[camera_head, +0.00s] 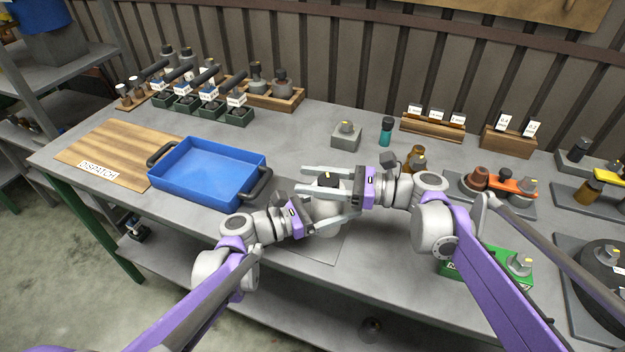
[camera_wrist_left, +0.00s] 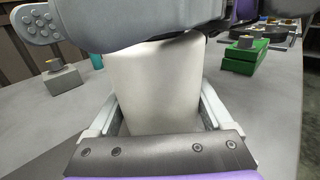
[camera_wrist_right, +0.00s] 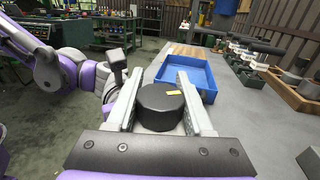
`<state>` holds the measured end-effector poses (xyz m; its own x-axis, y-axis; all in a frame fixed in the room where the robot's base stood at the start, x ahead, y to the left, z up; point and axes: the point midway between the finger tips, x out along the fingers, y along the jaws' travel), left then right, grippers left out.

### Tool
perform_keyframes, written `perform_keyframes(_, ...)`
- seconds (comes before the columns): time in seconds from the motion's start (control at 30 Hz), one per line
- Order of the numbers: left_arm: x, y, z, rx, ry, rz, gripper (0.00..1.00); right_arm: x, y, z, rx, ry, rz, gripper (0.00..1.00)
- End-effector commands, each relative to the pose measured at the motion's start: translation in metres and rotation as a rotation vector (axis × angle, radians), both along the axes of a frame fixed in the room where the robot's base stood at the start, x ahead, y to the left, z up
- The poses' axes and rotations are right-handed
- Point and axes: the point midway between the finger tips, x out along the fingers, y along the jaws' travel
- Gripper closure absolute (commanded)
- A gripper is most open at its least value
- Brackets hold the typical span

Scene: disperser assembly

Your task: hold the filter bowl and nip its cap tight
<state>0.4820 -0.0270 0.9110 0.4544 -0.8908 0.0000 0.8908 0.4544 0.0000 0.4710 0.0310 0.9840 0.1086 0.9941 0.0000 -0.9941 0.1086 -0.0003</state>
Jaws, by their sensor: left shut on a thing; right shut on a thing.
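The filter bowl (camera_wrist_left: 155,85) is a pale, whitish cylinder standing upright over the table near its front middle; it also shows in the head view (camera_head: 327,218). My left gripper (camera_head: 338,224) is shut on the bowl, with one finger on either side of it. The bowl's cap (camera_wrist_right: 161,107) is black and round with a small yellow mark on top. My right gripper (camera_wrist_right: 160,100) is shut on the cap, above the left gripper. The cap sits on top of the bowl; the seam between them is hidden.
A blue tray (camera_head: 262,160) lies to the left, beside a wooden dispatch board (camera_head: 100,150). A grey block with a fitting (camera_head: 346,136) and a teal bottle (camera_head: 386,131) stand behind the grippers. A green box (camera_head: 488,268) and several parts are at the right.

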Motion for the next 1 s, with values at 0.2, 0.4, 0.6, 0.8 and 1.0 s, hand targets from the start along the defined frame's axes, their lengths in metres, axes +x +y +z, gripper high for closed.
perform_keyframes(0.2, 0.0, 0.0, 0.0, 0.0, 0.0, -0.001, 1.0, 0.003, -0.001, 0.0, 0.001, -0.001, -0.162, 1.0)
perform_keyframes(0.4, 0.0, 0.0, 0.0, 0.0, 0.0, -0.001, 1.0, 0.009, -0.002, 0.001, 0.001, 0.0, -0.35, 1.0)
perform_keyframes(0.6, -0.001, 0.0, 0.0, 0.0, 0.0, -0.001, 1.0, 0.014, -0.005, 0.001, 0.003, 0.0, -0.534, 1.0)
perform_keyframes(0.8, -0.001, 0.0, 0.0, 0.0, 0.0, -0.002, 1.0, 0.018, -0.008, 0.001, 0.005, -0.001, -0.697, 1.0)
perform_keyframes(1.0, -0.001, 0.0, 0.0, 0.001, 0.0, -0.002, 1.0, 0.021, -0.011, 0.002, 0.008, -0.002, -0.821, 1.0)
